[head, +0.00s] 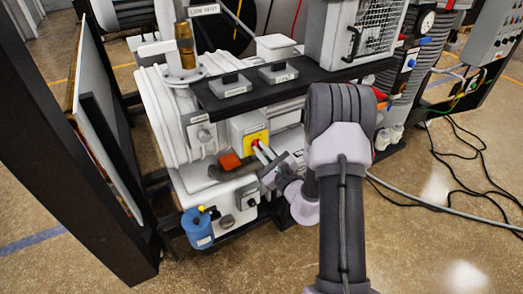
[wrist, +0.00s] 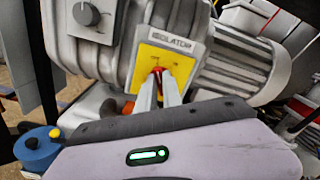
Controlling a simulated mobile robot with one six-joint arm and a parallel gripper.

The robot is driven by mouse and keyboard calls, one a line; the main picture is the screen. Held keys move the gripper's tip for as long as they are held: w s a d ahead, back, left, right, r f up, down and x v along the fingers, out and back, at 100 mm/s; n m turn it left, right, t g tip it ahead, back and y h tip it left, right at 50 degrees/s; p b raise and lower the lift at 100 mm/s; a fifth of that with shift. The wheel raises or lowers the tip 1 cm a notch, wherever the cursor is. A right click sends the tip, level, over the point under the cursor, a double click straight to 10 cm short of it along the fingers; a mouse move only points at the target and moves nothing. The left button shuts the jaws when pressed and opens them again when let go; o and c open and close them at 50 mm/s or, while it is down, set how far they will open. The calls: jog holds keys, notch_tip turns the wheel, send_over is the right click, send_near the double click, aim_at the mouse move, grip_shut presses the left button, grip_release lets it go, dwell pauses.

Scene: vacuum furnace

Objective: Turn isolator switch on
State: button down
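The isolator switch (wrist: 158,72) is a red knob on a yellow plate (wrist: 181,57) under a label reading ISOLATOR. In the head view the yellow plate (head: 262,135) sits on a light grey box on the side of the pump unit. My gripper (head: 260,148) reaches it from the lower right. In the wrist view my two pale fingers (wrist: 161,78) stand on either side of the red knob, close against it, and the red fills the narrow gap between their tips. The fingers hide most of the knob, so its exact angle is hard to see.
An orange-red part (head: 230,161) is just left of the switch. A blue canister (head: 198,228) stands low at the left. A dark shelf (head: 285,88) runs above the switch. Black cables (head: 455,160) lie on the floor at the right; the floor in front is open.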

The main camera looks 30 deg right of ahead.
jog(key=shift+m, duration=0.3)
jog(key=m+p, duration=0.7)
jog(key=m, duration=0.4)
jog(key=shift+d, duration=0.2)
jog(key=shift+m, duration=0.3)
dwell(0.4)
jog(key=c, duration=1.5)
grip_release()
jog(key=shift+s, duration=0.1)
